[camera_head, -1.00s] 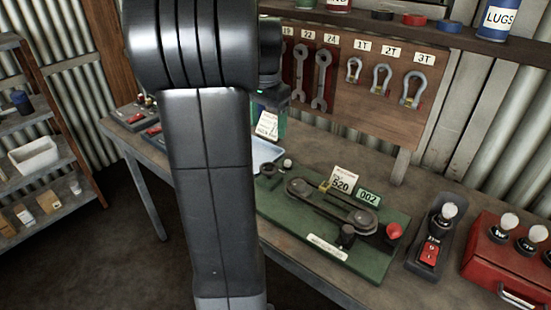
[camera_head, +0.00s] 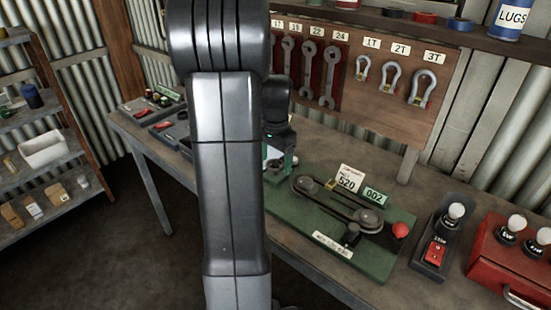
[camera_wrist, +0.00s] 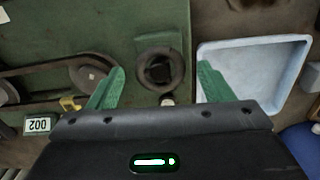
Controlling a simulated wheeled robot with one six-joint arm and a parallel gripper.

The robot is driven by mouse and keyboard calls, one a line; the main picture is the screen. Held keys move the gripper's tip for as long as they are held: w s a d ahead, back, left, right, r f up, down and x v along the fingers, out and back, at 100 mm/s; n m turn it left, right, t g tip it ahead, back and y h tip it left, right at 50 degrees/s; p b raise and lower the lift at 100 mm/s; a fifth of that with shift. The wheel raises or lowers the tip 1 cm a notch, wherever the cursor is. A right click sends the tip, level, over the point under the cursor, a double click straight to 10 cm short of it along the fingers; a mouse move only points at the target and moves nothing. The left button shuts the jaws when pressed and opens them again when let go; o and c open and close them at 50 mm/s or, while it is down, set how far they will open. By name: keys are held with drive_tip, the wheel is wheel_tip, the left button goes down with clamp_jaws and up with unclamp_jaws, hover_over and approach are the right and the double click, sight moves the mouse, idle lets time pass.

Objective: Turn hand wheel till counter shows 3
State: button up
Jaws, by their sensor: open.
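The counter (camera_head: 375,197) reads 002 on the green board (camera_head: 385,262); it also shows upside down in the wrist view (camera_wrist: 38,125). A dark round wheel (camera_wrist: 160,70), apparently the hand wheel, sits at the board's end. A small pale knob (camera_wrist: 167,100) shows beside it. My gripper (camera_wrist: 160,82) is open, its two green fingers apart on either side of the wheel in the picture, with nothing held. Whether they are level with the wheel I cannot tell. In the head view my gripper (camera_head: 280,162) hides most of the wheel.
A belt (camera_head: 335,203) runs over two pulleys on the board. A pale tray (camera_wrist: 290,95) lies beside the wheel. A switch box (camera_head: 438,250) and a red case (camera_head: 500,262) are further right.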

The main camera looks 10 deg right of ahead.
drive_tip(key=c, duration=1)
drive_tip(key=shift+n, duration=0.4)
drive_tip(key=n, duration=0.3)
drive_tip(key=shift+n+p, duration=0.35)
drive_tip(key=shift+n, duration=0.05)
drive_tip(key=n, duration=0.5)
drive_tip(key=o, duration=1)
